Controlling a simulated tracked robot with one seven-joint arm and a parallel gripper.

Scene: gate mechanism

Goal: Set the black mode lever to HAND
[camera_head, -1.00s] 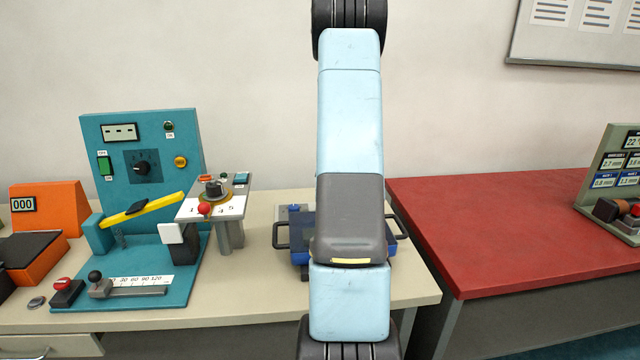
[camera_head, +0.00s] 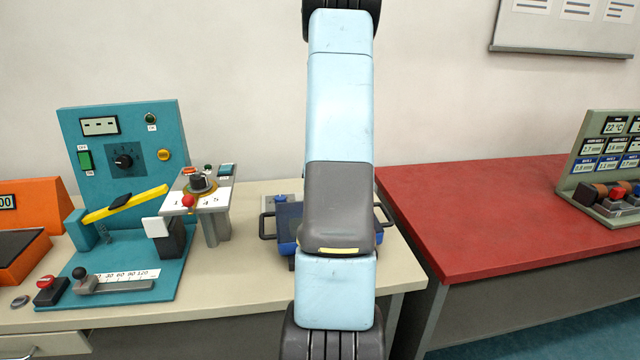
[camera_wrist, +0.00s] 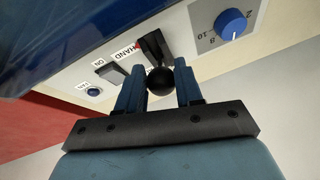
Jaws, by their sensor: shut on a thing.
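In the wrist view the black mode lever (camera_wrist: 151,45) stands out from a pale panel and ends in a black ball (camera_wrist: 160,81). My gripper (camera_wrist: 158,73) has its two blue fingers on either side of the ball, shut on it. The word HAND (camera_wrist: 124,54) is printed on the panel just left of the lever's base. Any other mode label is hidden, so I cannot tell the lever's exact setting. In the head view my arm hides the lever and gripper; part of the blue machine (camera_head: 287,222) shows behind it.
On the panel, a blue dial (camera_wrist: 231,23) is right of the lever; a grey rocker switch (camera_wrist: 112,73) and a small blue button (camera_wrist: 93,92) are left. A teal station (camera_head: 120,150) stands left on the beige bench (camera_head: 240,285). A red table (camera_head: 480,220) is at right.

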